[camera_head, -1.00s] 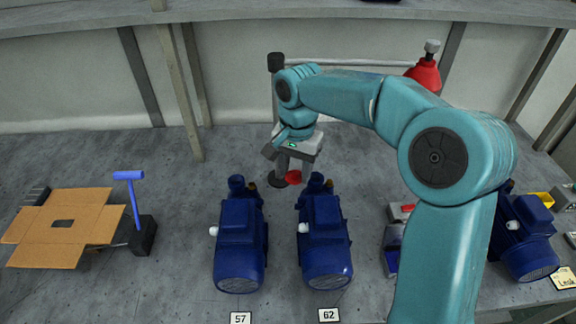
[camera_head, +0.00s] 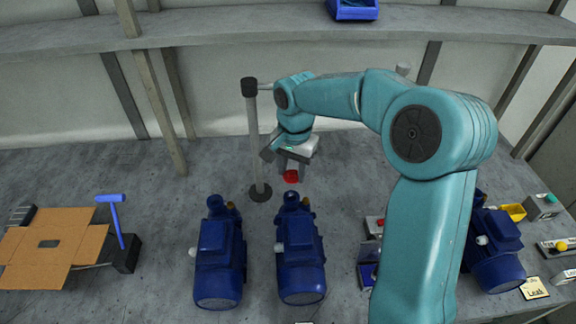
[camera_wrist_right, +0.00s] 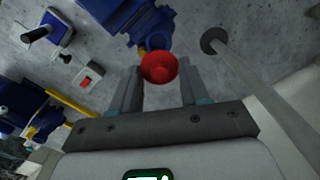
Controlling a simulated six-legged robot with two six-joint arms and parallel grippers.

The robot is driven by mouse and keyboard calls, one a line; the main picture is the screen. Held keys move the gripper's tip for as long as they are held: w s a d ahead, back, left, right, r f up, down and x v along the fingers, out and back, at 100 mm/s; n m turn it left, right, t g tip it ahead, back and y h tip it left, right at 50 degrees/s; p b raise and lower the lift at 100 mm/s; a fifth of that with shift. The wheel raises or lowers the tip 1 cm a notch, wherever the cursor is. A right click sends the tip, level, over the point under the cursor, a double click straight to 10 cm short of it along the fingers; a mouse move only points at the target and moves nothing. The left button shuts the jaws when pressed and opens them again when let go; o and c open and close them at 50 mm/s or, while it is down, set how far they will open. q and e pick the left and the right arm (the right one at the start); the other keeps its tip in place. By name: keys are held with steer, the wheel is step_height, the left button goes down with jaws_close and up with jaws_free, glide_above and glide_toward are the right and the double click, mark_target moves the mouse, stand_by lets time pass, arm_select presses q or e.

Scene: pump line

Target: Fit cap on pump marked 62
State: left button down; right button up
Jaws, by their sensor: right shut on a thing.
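The red cap (camera_head: 291,177) is in my right gripper (camera_head: 292,170), whose jaws are shut on it. The cap also shows between the fingers in the right wrist view (camera_wrist_right: 158,67). The pump marked 62 (camera_head: 301,262) is the middle blue pump; its number card is almost out of frame at the bottom edge. The cap appears just above and behind the pump's rear upright port (camera_head: 292,200), apart from it in the head view. In the wrist view a blue pump (camera_wrist_right: 135,22) lies beyond the cap; contact cannot be told there. My left gripper is not in view.
A blue pump (camera_head: 218,262) stands left and another (camera_head: 492,250) right, partly behind my arm. A grey post (camera_head: 255,140) stands behind the pumps.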

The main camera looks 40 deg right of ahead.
steer(key=shift+w+f+b, duration=0.1)
steer(key=shift+f+b, duration=0.25)
steer(key=shift+f, duration=0.2)
steer(key=shift+f+b, duration=0.6)
steer(key=shift+f, duration=0.05)
step_height(320, 180, down, 3)
steer(key=shift+b, duration=1.1)
steer(key=shift+d+f+b, duration=0.15)
steer(key=shift+f+b, duration=0.15)
steer(key=shift+f, duration=0.25)
steer(key=shift+a, duration=0.25)
steer(key=shift+d, duration=0.15)
